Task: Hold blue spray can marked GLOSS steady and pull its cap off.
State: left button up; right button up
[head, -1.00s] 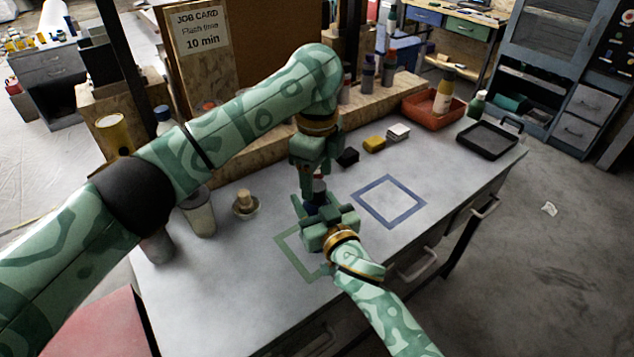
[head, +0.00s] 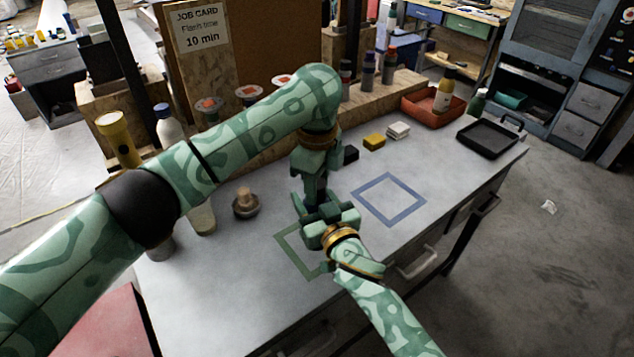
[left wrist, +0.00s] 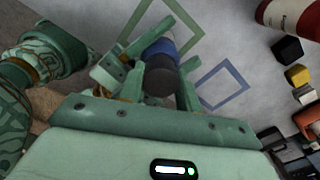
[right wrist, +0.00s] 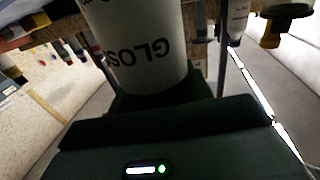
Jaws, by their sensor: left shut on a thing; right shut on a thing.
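The spray can (left wrist: 160,50) shows in the left wrist view with a blue band and a dark grey cap (left wrist: 161,83). In the right wrist view its pale body (right wrist: 145,50) fills the upper middle, with the GLOSS lettering upside down. In the head view the grippers hide the can. My left gripper (head: 313,194) comes from above and is shut on the cap. My right gripper (head: 318,212) is below it, shut on the can's body from the near side. The cap is on the can, and I see no gap between them.
A green square outline (head: 286,258) lies beside the grippers and a blue one (head: 389,200) to the right. A yellow block (head: 374,142), red bin (head: 425,108) and black tray (head: 488,140) are behind and right.

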pick_arm(q)
jog(key=shift+r, duration=0.25)
dwell(0.5)
jog(key=shift+r, duration=0.85)
jog(key=shift+r, duration=2.05)
pick_arm(e)
jog(key=o, duration=1.4)
jog(key=shift+o, duration=0.2)
